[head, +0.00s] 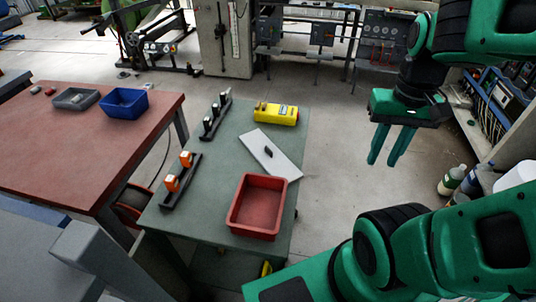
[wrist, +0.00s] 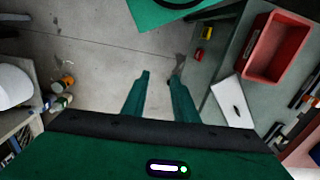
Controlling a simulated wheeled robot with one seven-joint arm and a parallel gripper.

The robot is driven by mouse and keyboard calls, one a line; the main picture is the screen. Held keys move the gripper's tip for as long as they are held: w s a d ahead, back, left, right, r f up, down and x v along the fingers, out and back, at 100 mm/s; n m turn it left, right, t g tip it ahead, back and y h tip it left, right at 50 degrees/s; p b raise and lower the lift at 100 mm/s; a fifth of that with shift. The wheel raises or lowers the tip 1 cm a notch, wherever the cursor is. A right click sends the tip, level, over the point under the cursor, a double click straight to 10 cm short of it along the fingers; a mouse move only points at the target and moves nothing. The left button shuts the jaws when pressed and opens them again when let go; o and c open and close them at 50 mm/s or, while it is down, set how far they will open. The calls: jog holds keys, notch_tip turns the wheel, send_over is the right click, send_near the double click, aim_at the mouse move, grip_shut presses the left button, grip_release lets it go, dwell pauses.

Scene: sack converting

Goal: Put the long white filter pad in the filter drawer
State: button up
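A long white flat pad (head: 284,164) with a small dark block on top lies slantwise on the green-topped table (head: 240,122). It also shows at the right of the wrist view (wrist: 226,108). No drawer is clearly identifiable. An open, empty red bin (head: 236,212) stands on the same table, nearer than the pad and close to it; it shows at upper right in the wrist view (wrist: 262,50). My gripper (head: 386,162) points down, right of the table, above the floor and apart from the pad. Its fingers (wrist: 160,76) are apart with nothing between them.
A yellow case (head: 276,114) stands at the table's far end. Dark racks with orange pieces (head: 178,182) and black pieces (head: 214,118) line its left side. A red-topped table (head: 90,150) holds a blue bin (head: 124,102) and a grey tray (head: 75,99). Bottles (head: 452,178) stand at right.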

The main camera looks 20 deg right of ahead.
jog(key=w+a+n, duration=0.3)
jog(key=w+a, duration=0.1)
jog(key=w, duration=0.7)
jog(key=n, duration=0.5)
send_over(269, 149)
notch_tip(269, 149, down, 7)
jog(key=shift+w+d+f, duration=0.1)
jog(key=shift+d, duration=0.05)
jog(key=shift+f, duration=2.95)
grip_shut()
